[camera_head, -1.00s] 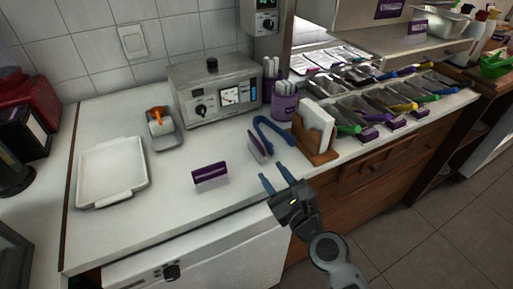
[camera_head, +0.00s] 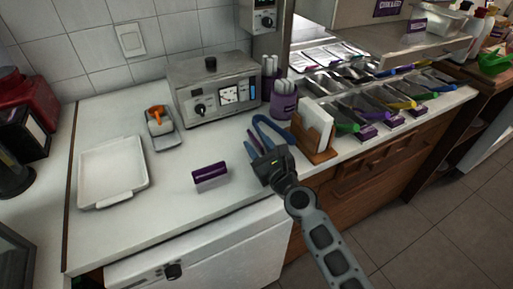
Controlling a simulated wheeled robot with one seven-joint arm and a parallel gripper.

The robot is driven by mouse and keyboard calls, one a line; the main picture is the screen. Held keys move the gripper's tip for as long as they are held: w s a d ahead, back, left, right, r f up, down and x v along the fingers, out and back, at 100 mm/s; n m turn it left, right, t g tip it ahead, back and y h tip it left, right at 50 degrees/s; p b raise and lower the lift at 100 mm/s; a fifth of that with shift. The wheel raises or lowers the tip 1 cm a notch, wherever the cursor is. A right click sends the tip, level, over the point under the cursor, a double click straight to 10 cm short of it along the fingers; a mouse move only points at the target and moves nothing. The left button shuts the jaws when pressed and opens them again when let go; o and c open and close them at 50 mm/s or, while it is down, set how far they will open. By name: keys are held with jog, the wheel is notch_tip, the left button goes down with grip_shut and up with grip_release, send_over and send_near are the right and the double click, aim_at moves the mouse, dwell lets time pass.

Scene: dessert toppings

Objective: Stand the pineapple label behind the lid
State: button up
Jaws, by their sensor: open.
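One label (camera_head: 210,177) stands upright and clear near the counter's front. The print is too small to tell which is pineapple. A white rectangular piece with end grips (camera_head: 112,173), which looks like the lid, lies flat at the left of the counter.
Blue tongs (camera_head: 272,128) lie just beyond my gripper. A wooden holder with white napkins (camera_head: 315,130) stands close on the right. A steel machine (camera_head: 215,90) and a grey tray with an orange-handled tool (camera_head: 163,129) are behind. Bare counter lies between the lid and the front label.

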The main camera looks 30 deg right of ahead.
grip_shut()
dwell(0.3)
jog(key=shift+r, duration=0.15)
